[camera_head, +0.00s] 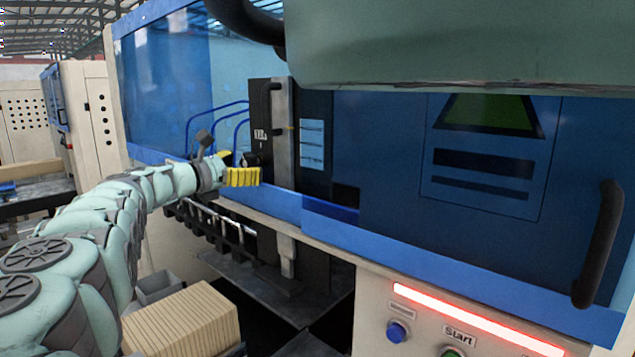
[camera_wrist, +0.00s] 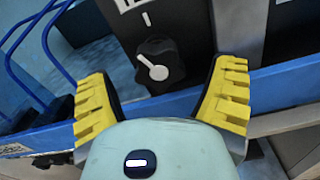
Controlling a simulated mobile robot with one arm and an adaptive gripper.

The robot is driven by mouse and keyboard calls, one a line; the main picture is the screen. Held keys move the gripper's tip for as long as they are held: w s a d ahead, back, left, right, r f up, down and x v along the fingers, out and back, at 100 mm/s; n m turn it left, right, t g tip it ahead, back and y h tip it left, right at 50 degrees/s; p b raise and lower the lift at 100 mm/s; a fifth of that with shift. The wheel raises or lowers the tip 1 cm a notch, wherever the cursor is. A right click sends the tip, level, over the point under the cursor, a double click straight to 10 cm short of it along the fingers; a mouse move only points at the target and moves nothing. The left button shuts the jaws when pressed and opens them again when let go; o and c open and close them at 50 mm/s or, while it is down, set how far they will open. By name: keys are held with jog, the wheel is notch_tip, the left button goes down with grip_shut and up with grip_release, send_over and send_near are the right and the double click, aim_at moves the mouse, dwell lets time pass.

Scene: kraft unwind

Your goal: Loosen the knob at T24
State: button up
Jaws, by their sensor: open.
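A black knob (camera_wrist: 176,72) with a white-grey pointer sits on a dark panel, straight ahead between my fingers in the wrist view. Its pointer slants, with the round end at the lower right. In the head view the knob (camera_head: 251,160) shows as a small dark shape just above my fingers. A white label (camera_head: 260,134) is above it; its text is cut off in the wrist view and too small to read in the head view. My gripper (camera_head: 241,177) is open and empty, its yellow-padded fingers on either side of the knob in the wrist view. I see no contact.
A blue rail (camera_wrist: 168,106) runs below the knob. Blue hoses (camera_wrist: 45,50) curve at the left. A grey vertical bar (camera_head: 283,135) stands right of the knob's panel. A stack of tan boards (camera_head: 185,318) lies below my arm.

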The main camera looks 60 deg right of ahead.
jog(key=c, duration=1.3)
jog(key=shift+o, duration=0.2)
jog(key=shift+w, duration=0.1)
